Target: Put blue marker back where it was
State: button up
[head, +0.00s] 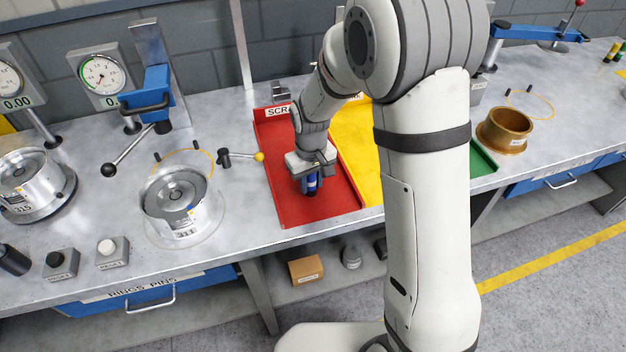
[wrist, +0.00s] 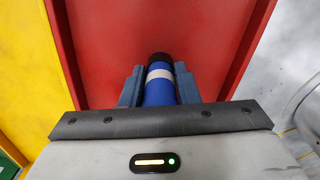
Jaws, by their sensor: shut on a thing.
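The blue marker (wrist: 160,88) is a blue cylinder with a white band and a black end. My gripper (wrist: 160,92) is shut on it, one finger on each side, in the wrist view. In the head view my gripper (head: 312,190) is over the red tray labelled SCRAP (head: 345,190), with the blue marker (head: 312,182) between its fingers. I cannot tell whether the marker touches the tray floor.
A yellow tray (head: 362,150) adjoins the red one, and a green tray (head: 483,160) lies beyond my arm. A bronze ring (head: 505,131) is at right.

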jog(key=o, duration=1)
notch_tip(320, 180, up, 12)
jog(key=shift+r+b, duration=0.15)
jog(key=shift+b, duration=0.5)
jog(key=s+d+r+m+t, duration=0.1)
jog(key=s+d+m, duration=0.1)
jog(key=s+d, duration=0.3)
jog(key=s+d+r+m+t, duration=0.1)
jog(key=s+d+r, duration=0.1)
jog(key=s+d, duration=0.2)
jog(key=s+d+r+m+t, duration=0.1)
jog(key=s+d, duration=0.4)
jog(key=s, duration=0.5)
jog(key=shift+s+d+r+m, duration=0.1)
jog(key=shift+d+r+m, duration=0.25)
jog(key=shift+m, duration=0.45)
